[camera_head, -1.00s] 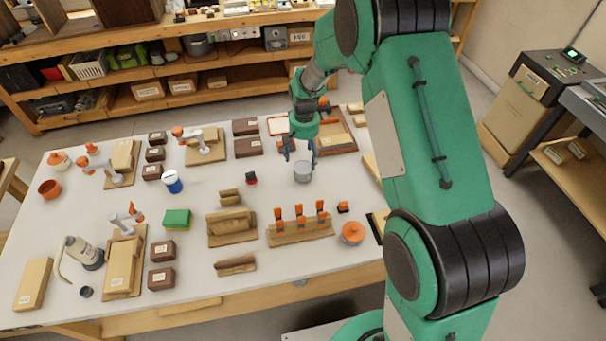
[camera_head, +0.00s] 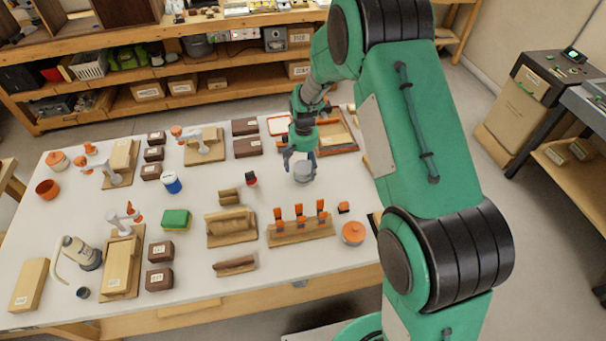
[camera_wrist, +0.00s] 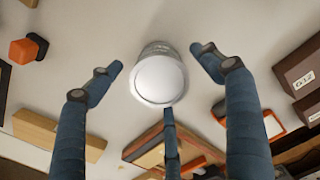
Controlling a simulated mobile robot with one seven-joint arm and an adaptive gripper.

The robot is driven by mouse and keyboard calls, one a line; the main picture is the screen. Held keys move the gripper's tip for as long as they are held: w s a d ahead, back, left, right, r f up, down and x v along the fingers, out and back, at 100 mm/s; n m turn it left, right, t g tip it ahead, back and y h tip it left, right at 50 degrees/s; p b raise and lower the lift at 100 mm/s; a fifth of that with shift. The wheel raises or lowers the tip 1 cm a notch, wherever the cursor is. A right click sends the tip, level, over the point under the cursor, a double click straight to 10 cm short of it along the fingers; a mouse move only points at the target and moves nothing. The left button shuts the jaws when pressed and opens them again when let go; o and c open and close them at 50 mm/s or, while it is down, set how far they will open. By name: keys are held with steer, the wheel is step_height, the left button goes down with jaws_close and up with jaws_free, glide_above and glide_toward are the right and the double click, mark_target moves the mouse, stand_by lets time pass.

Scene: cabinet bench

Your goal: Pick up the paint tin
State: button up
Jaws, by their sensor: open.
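The paint tin (camera_head: 304,176), a small grey cylinder with a pale round top, stands upright on the white bench in the head view. In the wrist view the tin (camera_wrist: 158,80) sits between my spread fingers, its round top facing the camera. My gripper (camera_head: 301,162) is open, right above and around the tin's upper part in the head view. Its blue fingers (camera_wrist: 157,72) show clear gaps to the tin at left and right in the wrist view. The lower finger's tip appears close to the tin's edge; I cannot tell whether it touches.
A wooden rack with orange-handled tools (camera_head: 300,230) and an orange-lidded pot (camera_head: 353,233) stand nearer the front. A small black-and-red object (camera_head: 251,179) lies left of the tin. A wooden tray (camera_head: 337,138) lies behind it. A blue-and-white can (camera_head: 172,183) stands farther left.

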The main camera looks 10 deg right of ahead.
mark_target(303, 166)
steer(key=shift+f, duration=1.1)
steer(key=c, duration=1.5)
steer(key=shift+r, duration=0.2)
steer(key=shift+c, duration=0.2)
step_height(303, 166, up, 10)
steer(key=shift+f+p, duration=0.1)
steer(key=shift+p, duration=0.85)
